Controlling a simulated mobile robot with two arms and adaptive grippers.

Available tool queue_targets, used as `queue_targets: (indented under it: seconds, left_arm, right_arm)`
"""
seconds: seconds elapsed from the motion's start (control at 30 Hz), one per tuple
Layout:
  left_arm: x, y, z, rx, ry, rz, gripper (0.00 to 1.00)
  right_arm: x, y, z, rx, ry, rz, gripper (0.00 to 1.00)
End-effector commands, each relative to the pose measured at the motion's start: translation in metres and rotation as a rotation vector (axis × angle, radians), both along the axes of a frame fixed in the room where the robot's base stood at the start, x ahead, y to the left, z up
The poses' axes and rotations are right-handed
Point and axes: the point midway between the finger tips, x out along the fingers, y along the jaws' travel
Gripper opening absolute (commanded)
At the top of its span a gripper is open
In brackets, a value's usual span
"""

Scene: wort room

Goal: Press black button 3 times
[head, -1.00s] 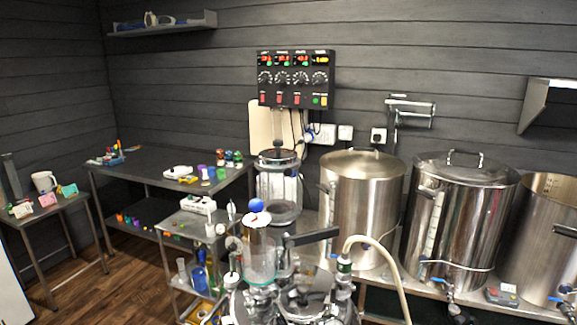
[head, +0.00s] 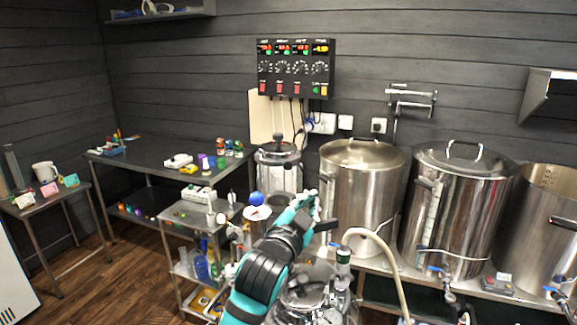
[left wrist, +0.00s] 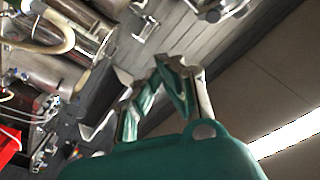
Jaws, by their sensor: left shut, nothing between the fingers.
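I cannot make out a black button for certain. A black control panel (head: 295,68) hangs on the wall, with lit displays, dark round knobs, and red, green and yellow buttons along its lower edge. A small grey box (head: 499,285) with a red part lies on the bench at the right; its details are too small to tell. My left gripper (head: 308,200) is raised in front of the kettles, below the panel and apart from it. In the left wrist view its green fingers (left wrist: 163,70) converge and hold nothing. My right gripper is not in view.
Several steel kettles (head: 362,190) stand on the bench at the right. A glass and steel vessel (head: 276,175) stands behind my left arm, and a pale hose (head: 375,240) curves to its right. A dark table (head: 150,155) and a small cart (head: 186,215) stand at the left.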

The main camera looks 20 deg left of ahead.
Motion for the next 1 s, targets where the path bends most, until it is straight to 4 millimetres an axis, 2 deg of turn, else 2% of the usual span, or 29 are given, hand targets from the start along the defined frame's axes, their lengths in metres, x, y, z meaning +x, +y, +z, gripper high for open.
queue_targets:
  seconds: [0.03, 0.1, 0.2, 0.67, 1.0]
  left_arm:
    - [0.001, -0.001, 0.016, 0.011, -0.034, -0.002, 0.0]
    - [0.002, -0.002, 0.03, 0.02, -0.066, -0.002, 0.0]
    - [0.002, -0.003, 0.04, 0.027, -0.088, -0.003, 0.0]
    - [0.007, 0.001, 0.039, 0.029, -0.088, -0.001, 0.0]
    - [0.04, 0.031, 0.039, 0.031, -0.089, 0.0, 0.0]
  right_arm:
    - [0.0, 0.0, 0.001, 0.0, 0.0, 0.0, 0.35]
    - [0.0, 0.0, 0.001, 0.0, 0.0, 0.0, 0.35]
    - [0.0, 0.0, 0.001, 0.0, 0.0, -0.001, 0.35]
    - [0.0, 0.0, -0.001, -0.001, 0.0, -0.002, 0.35]
    - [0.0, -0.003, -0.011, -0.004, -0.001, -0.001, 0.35]
